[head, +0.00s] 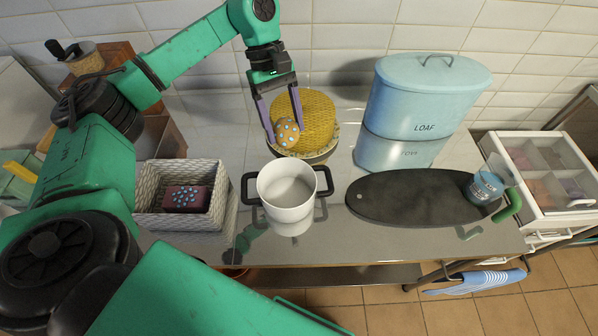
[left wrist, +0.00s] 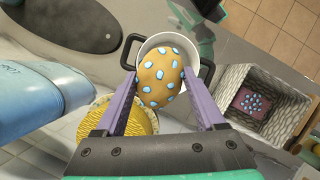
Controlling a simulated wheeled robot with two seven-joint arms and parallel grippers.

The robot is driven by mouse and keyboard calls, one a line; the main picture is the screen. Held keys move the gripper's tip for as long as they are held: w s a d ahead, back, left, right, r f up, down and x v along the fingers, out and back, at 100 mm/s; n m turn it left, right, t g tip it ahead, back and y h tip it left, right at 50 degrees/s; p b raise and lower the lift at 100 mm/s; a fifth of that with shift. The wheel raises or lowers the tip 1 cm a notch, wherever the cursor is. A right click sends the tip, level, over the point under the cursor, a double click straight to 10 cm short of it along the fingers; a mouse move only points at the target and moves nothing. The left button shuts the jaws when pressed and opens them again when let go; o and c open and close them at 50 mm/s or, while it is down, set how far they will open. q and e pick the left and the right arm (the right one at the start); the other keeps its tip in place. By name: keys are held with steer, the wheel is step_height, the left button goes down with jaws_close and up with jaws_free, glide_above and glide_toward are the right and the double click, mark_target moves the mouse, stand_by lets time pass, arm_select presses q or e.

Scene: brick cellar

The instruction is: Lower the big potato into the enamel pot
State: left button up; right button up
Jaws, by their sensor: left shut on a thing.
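The big potato (head: 287,132) is tan with pale blue spots. My left gripper (head: 282,128) is shut on it, with one purple finger on each side, and holds it behind the pot in the head view. The potato also shows between the fingers in the left wrist view (left wrist: 161,77), where it covers much of the pot. The white enamel pot (head: 287,190) has black side handles, stands upright on the shiny counter, and looks empty inside. It also shows behind the potato in the left wrist view (left wrist: 187,53). My right gripper is not in view.
A yellow woven round thing (head: 308,110) stands just behind the potato. A blue LOAF bin (head: 424,95) stands at the back right. A dark oval board (head: 400,200) bears a blue jar (head: 483,188). A wicker basket (head: 150,212) with a spotted dark red block lies left of the pot.

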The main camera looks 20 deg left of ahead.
arm_select(q)
step_height(320, 180, down, 9)
steer(key=s+b, duration=0.2)
steer(key=b, duration=0.3)
steer(key=shift+s+d+b, duration=0.25)
steer(key=shift+d+b, duration=0.05)
steer(key=shift+b, duration=0.05)
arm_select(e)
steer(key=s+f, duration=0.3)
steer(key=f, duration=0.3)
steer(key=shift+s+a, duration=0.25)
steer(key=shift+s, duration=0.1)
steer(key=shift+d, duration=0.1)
